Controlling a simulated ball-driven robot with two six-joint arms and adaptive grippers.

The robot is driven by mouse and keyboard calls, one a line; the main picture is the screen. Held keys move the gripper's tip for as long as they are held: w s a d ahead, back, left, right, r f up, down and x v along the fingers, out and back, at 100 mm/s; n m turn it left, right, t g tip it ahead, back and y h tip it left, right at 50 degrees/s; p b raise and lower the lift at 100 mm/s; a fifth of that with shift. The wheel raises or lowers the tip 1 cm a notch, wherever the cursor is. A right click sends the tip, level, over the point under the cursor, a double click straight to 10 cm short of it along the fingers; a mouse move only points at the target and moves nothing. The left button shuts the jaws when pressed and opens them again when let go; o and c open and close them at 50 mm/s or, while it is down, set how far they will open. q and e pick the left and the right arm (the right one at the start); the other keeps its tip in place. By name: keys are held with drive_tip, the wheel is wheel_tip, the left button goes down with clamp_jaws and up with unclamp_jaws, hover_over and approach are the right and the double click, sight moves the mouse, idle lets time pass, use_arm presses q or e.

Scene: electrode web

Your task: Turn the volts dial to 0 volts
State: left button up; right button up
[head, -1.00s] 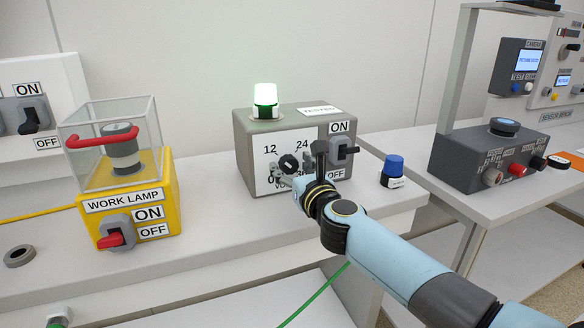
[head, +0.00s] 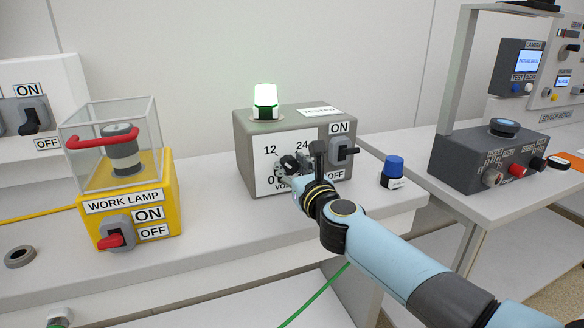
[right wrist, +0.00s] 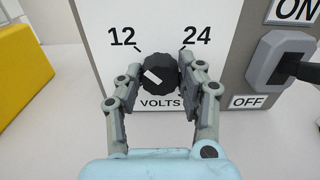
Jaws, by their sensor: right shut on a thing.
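The volts dial (right wrist: 160,80) is a black ribbed knob on the white front panel (right wrist: 90,60) of a grey box. In the head view the dial (head: 288,162) shows just above the gripper, and a 0 shows at the panel's lower left. The lower right label is hidden by my arm. My left gripper is not in view.
A switch (head: 343,151) with ON and OFF labels is right of the dial on the same box. A lit green lamp (head: 265,100) stands on top. The yellow work lamp box (head: 165,194) is to the left.

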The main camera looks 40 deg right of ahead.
drive_tip(key=n+p, duration=0.1)
drive_tip(key=n, duration=0.3)
drive_tip(key=n+p, duration=0.1)
drive_tip(key=n, duration=0.3)
drive_tip(key=shift+a+n+p, duration=0.15)
drive_tip(key=shift+n+p, duration=0.15)
drive_tip(key=shift+p, duration=0.1)
drive_tip(key=n+p, duration=0.1)
drive_tip(key=n, duration=0.3)
drive_tip(key=shift+f+n, duration=0.1)
drive_tip(key=shift+n, duration=0.2)
drive_tip(key=shift+f+n+p, duration=0.15)
drive_tip(key=shift+n+p, duration=0.75)
drive_tip(key=shift+n, duration=1.3)
drive_tip(key=o, duration=1.1)
drive_tip(key=shift+o, duration=0.2)
